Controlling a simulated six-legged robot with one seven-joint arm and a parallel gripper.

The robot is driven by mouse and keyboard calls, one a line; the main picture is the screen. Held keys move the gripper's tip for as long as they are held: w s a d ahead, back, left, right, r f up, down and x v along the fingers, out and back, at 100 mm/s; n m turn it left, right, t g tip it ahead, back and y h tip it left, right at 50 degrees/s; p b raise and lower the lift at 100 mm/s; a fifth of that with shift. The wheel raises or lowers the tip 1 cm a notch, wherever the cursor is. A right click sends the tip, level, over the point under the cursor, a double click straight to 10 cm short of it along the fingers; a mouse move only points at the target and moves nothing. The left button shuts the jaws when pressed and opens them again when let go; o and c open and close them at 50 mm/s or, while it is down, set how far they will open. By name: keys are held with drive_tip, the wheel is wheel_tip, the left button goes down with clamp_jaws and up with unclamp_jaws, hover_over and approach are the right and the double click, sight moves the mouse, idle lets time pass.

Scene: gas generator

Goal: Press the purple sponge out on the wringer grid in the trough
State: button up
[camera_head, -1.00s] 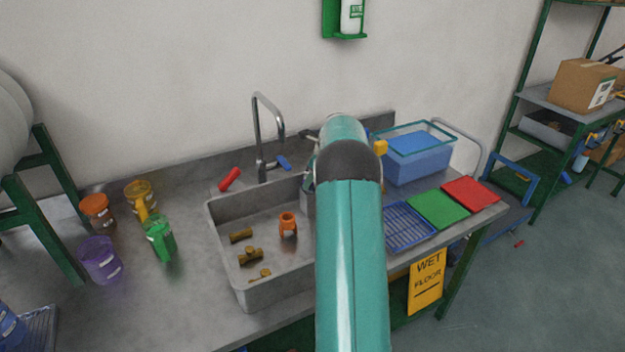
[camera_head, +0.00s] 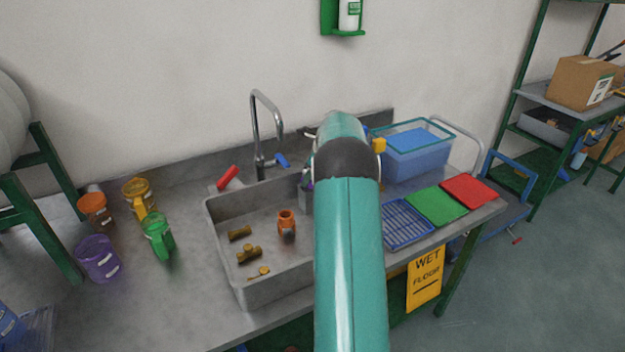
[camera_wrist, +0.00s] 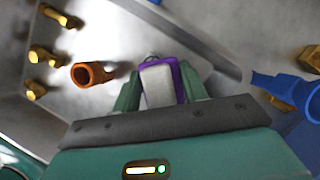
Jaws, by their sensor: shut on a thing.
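My gripper (camera_wrist: 160,84) is shut on the purple sponge (camera_wrist: 177,82), which shows a purple edge and a pale grey face between the two green fingers in the wrist view. The grey trough (camera_head: 251,294) is set in the bench left of my arm. It holds several brass fittings (camera_head: 249,254) and an orange fitting (camera_head: 287,224). In the wrist view the orange fitting (camera_wrist: 91,75) lies left of my gripper. I cannot make out the wringer grid or whether the sponge touches it.
A tap (camera_head: 259,140) stands behind the trough. A clear blue bin (camera_head: 416,160), a blue rack (camera_head: 407,223), a green board (camera_head: 437,205) and a red board (camera_head: 469,191) are on the right. Several coloured mugs, one purple (camera_head: 98,259), stand on the left.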

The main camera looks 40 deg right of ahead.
drive_tip(key=shift+r, duration=3.45)
